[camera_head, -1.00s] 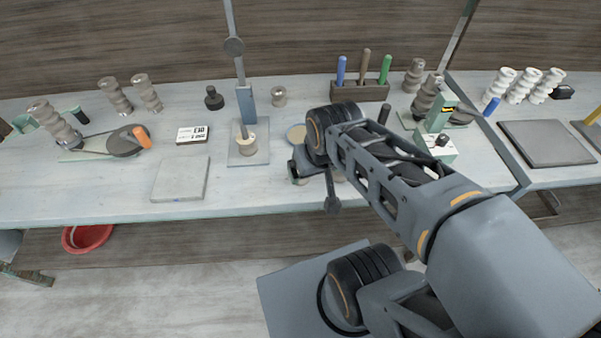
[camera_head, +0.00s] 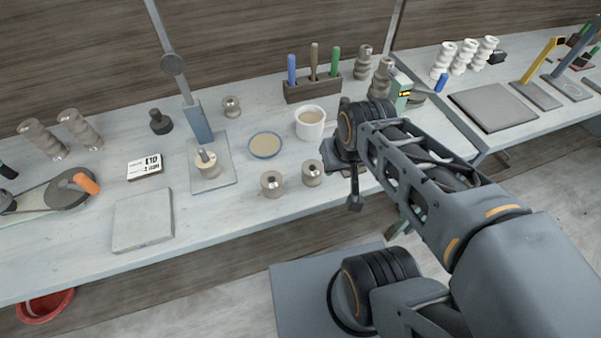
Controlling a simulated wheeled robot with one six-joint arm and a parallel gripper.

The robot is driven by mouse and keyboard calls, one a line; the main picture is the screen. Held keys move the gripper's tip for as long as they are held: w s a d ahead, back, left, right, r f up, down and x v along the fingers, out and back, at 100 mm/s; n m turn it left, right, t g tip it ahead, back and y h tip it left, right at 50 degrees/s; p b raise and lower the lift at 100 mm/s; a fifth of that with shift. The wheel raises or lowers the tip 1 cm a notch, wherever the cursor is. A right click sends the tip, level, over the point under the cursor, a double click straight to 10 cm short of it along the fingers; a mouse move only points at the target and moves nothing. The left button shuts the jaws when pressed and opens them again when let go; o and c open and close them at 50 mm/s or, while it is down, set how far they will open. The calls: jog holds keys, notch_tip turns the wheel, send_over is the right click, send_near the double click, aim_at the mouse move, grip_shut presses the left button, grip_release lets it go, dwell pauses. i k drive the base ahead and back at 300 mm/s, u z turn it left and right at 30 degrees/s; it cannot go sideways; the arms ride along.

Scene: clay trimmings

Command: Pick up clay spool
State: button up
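Several small tan clay spools are on the bench. Two stand near its front edge, a left one (camera_head: 271,184) and a right one (camera_head: 312,173). Another spool (camera_head: 231,107) stands farther back, and a paler one (camera_head: 207,165) sits under the post of a grey stand. My gripper (camera_head: 355,202) hangs at the end of my arm, right of the two front spools and apart from them, by the bench's front edge. Its fingers are small, dark and seen edge-on, so I cannot tell their opening. No spool shows in it.
A white cup (camera_head: 310,123) and a blue-rimmed dish (camera_head: 265,146) stand behind the front spools. A tool rack (camera_head: 313,88) is at the back. A grey slab (camera_head: 143,219) and a price card (camera_head: 145,166) lie left. A red basin (camera_head: 45,305) is below the bench.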

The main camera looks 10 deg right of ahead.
aim_at(272, 185)
jog(key=z, duration=0.85)
jog(key=k, duration=0.55)
jog(key=u, duration=1.15)
jog(key=i, duration=0.45)
jog(key=u, duration=0.85)
jog(key=k, duration=1.15)
jog(key=z, duration=0.6)
jog(key=i, duration=0.7)
jog(key=u, duration=0.2)
